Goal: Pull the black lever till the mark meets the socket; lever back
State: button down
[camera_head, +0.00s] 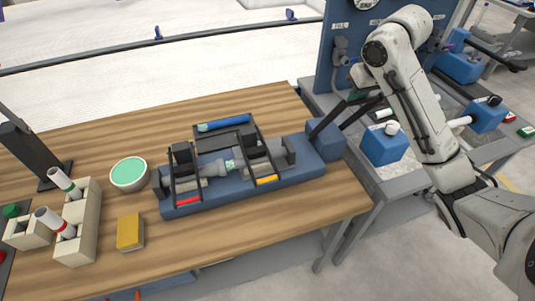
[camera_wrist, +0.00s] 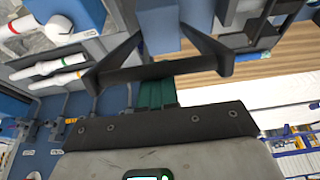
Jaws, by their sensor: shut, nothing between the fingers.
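A blue clamp fixture (camera_head: 300,176) lies on the wooden table in the head view. In its middle, a grey pipe piece with a flared end (camera_head: 208,169) lies in line with a pale-green-banded piece (camera_head: 231,165); whether a mark meets the socket edge is too small to tell. The black lever (camera_head: 349,113) rises from the fixture's right end and leans right. In the wrist view its two arms and crossbar (camera_wrist: 185,70) span the picture. My gripper (camera_wrist: 155,92) is shut and empty, its teal fingers at the crossbar. Their tips are hidden, and I cannot tell if they touch it.
A blue tool strip (camera_head: 224,123), a green-topped bowl (camera_head: 129,174), a yellow block (camera_head: 130,231) and a cream holder with upright pipes (camera_head: 88,222) stand around the fixture. A grey bench with blue blocks (camera_head: 384,148) and a blue panel (camera_head: 328,62) is at right.

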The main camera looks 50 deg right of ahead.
jog(key=shift+s+a+f+p, duration=0.15)
jog(key=shift+s+a+f, duration=0.15)
jog(key=shift+s, duration=0.15)
jog(key=shift+s+a+f+p, duration=0.15)
jog(key=shift+s+a+f, duration=0.1)
jog(key=shift+s, duration=0.2)
jog(key=shift+s+a+f, duration=0.4)
jog(key=shift+s+f, duration=0.15)
jog(key=shift+s, duration=0.1)
jog(key=shift+s+a+f, duration=0.4)
jog(key=shift+s+f, duration=0.25)
jog(key=shift+f, duration=0.05)
jog(key=shift+s+a+f, duration=0.4)
jog(key=shift+s+f, duration=0.25)
jog(key=shift+f, duration=0.05)
dwell(2.6)
jog(key=shift+r, duration=0.15)
jog(key=shift+w+d+r+p, duration=0.25)
jog(key=shift+w+r+p, duration=0.15)
jog(key=shift+r+p, duration=0.3)
